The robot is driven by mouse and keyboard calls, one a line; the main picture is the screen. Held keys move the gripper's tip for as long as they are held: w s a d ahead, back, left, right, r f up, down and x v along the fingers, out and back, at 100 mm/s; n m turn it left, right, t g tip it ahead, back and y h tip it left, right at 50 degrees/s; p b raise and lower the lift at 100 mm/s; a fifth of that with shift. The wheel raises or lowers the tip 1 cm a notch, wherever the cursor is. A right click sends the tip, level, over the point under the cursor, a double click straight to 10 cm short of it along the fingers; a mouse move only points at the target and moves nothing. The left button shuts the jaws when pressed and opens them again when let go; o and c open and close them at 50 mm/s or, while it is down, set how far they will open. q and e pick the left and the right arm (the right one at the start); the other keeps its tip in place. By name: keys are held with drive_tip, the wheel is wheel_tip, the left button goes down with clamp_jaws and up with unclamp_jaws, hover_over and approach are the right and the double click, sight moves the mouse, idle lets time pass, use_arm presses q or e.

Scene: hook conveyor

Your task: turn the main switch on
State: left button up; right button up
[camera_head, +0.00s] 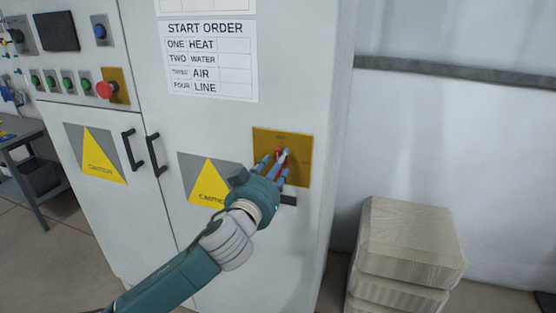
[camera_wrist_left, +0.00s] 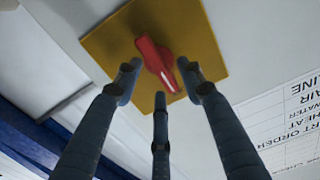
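The main switch is a red rotary knob (camera_head: 279,152) on a square yellow plate (camera_head: 300,148) on the grey cabinet's front. In the left wrist view the red knob (camera_wrist_left: 155,60) stands out from the yellow plate (camera_wrist_left: 205,30), its handle slanting across the picture. My left gripper (camera_head: 277,163) is in front of the plate, its three fingers pointing at the knob. In the left wrist view the left gripper (camera_wrist_left: 160,82) is open, with fingertips spread around the knob's near end. Contact cannot be told. The plate's small lettering is unreadable. My right gripper is out of view.
The grey cabinet (camera_head: 140,215) has black door handles (camera_head: 155,155) and yellow caution signs (camera_head: 100,157). A start order sheet (camera_head: 210,60) hangs above. A red stop button (camera_head: 106,90) is at upper left. Wooden blocks (camera_head: 410,240) are stacked at right.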

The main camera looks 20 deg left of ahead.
use_arm(q)
drive_tip(key=shift+w, duration=0.3)
clamp_jaws()
drive_tip(key=shift+m, duration=0.3)
drive_tip(key=shift+d+f+m+p, duration=0.1)
drive_tip(key=shift+f+m+p, duration=0.2)
drive_tip(key=shift+m+p, duration=1.75)
drive_tip(key=shift+d+f+m+p, duration=0.15)
drive_tip(key=shift+f+m+p, duration=0.15)
drive_tip(key=shift+m, duration=3.4)
drive_tip(key=shift+d+f+m+p, duration=0.1)
drive_tip(key=shift+f+m+p, duration=0.15)
drive_tip(key=shift+m+p, duration=1.8)
drive_tip(key=shift+m+b, duration=0.75)
drive_tip(key=shift+m, duration=0.25)
